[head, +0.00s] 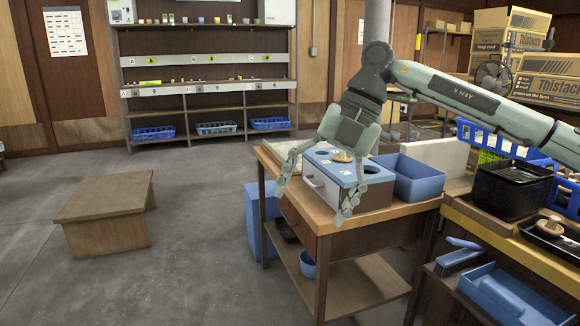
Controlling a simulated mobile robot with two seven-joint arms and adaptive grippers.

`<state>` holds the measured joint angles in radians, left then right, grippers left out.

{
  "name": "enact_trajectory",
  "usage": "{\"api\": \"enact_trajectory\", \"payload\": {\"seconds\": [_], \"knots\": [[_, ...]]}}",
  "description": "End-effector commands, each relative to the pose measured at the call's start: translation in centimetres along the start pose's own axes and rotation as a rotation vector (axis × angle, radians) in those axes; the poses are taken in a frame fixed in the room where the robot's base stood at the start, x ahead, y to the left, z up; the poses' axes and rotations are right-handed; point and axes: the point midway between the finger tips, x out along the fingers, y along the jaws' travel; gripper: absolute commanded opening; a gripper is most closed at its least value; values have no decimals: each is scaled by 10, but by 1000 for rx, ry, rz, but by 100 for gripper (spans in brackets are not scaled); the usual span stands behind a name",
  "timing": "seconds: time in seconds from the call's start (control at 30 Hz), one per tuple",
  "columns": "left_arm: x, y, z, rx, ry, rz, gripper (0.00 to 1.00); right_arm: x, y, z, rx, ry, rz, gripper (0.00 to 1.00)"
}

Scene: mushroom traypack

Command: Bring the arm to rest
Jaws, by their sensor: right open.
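My right arm reaches in from the right, and its gripper (312,200) hangs open at the left end of the wooden table (318,222). My left gripper is not in view.
At right are a black container (508,190), a dark tray (548,240) with another mushroom (550,226), and a blue brush (460,257). A low wooden platform (105,207) stands at left; the floor between is clear.

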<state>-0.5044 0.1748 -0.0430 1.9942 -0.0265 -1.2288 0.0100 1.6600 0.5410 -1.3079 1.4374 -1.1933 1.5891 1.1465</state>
Motion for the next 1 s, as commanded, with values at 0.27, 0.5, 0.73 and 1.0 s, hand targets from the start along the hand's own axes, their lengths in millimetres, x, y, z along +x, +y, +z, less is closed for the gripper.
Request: {"api": "enact_trajectory", "payload": {"seconds": [0.27, 0.5, 0.73, 1.0], "knots": [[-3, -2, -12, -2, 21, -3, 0, 63, 134, -56, -75, 268, 815, 81], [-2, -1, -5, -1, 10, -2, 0, 28, 146, 0, 329, 217, 1514, 81], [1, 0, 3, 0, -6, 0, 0, 62, 20, 102, 994, -66, 1801, 81], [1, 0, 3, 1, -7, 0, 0, 168, -154, 129, 1647, -382, 1671, 81]]}}
